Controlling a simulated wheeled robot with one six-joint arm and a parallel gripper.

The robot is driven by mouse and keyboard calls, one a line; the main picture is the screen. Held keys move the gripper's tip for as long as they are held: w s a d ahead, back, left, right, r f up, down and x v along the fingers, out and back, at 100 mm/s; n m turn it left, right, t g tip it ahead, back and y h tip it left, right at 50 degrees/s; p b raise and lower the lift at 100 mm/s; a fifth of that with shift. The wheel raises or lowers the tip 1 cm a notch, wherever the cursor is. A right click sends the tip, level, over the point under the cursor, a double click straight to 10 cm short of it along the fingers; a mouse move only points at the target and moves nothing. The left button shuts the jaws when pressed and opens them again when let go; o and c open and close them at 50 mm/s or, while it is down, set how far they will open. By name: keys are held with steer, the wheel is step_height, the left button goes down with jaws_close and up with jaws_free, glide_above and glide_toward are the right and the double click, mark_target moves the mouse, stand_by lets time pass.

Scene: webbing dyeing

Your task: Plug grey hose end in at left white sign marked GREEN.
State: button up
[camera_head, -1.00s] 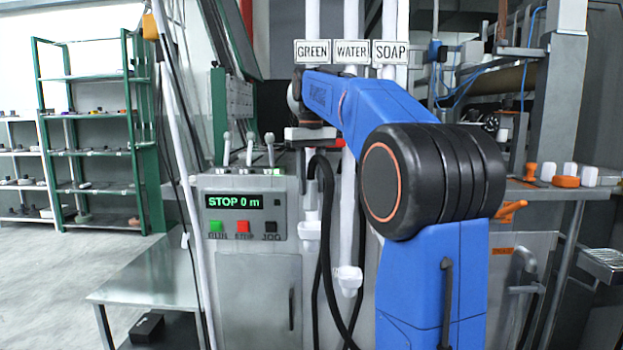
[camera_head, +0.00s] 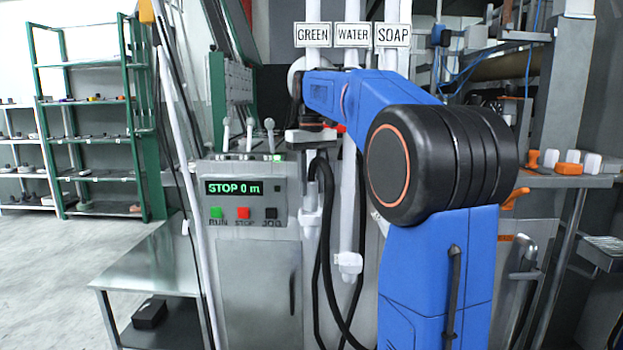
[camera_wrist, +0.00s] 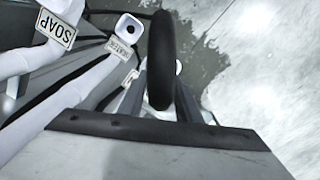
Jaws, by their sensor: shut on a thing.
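The white sign marked GREEN (camera_head: 313,35) is the leftmost of three signs in the head view. Its white pipe runs down behind my arm to a white fitting (camera_head: 311,217). My gripper (camera_head: 308,138) is in front of that pipe, above the fitting, partly hidden by my wrist. In the wrist view my gripper (camera_wrist: 160,122) is a pale block with a dark edge, shut on the hose. The black hose (camera_wrist: 162,58) rises beyond it, and in the head view the hose (camera_head: 327,185) arches and hangs down. The grey hose end is hidden.
The WATER sign (camera_head: 352,35) and SOAP sign (camera_head: 393,35) hang to the right. The WATER pipe's white fitting (camera_head: 348,263) is lower, close to the hanging hose. A control console (camera_head: 245,195) with upright levers stands at left. A metal table (camera_head: 150,262) stands farther left.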

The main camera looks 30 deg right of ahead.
steer(key=shift+f, duration=1.25)
steer(key=o, duration=1.3)
